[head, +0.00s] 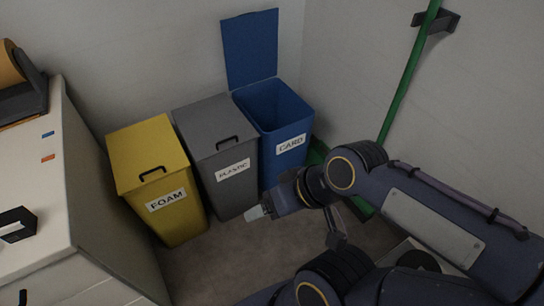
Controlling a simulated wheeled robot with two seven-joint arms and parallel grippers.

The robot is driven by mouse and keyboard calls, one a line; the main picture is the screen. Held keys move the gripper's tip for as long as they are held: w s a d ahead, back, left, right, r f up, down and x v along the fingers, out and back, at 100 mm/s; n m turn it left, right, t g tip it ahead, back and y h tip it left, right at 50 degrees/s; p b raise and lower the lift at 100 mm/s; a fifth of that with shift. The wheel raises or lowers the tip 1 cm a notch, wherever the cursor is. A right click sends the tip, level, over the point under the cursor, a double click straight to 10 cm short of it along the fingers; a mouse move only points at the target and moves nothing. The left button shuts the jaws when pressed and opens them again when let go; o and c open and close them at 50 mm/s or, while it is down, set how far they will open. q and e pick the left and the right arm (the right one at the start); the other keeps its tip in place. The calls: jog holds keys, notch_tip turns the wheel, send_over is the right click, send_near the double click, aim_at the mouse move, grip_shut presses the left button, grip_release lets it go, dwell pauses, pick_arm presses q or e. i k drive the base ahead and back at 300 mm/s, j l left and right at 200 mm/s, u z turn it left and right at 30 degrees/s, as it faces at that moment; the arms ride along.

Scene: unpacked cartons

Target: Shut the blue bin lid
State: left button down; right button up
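The blue bin (272,118), labelled CARD, stands at the right end of a row of bins against the wall. Its blue lid (250,48) is up, standing upright behind the open top. My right gripper (257,213) is low in front of the blue and grey bins, apart from the lid and holding nothing that I can make out. Its fingertips are small and look close together, so I cannot tell if it is open or shut. My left gripper is not in view.
A grey PLASTIC bin (211,138) and a yellow FOAM bin (150,158) stand left of it, lids down. A white cabinet (40,185) fills the left side. A green broom handle (408,75) leans at the right wall. Floor (215,265) in front is clear.

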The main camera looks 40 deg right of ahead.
aim_at(250, 40)
jog(key=k+l+z, duration=0.1)
jog(key=z, duration=1.1)
jog(key=i+z, duration=0.15)
jog(key=i+j, duration=0.05)
jog(key=i, duration=0.05)
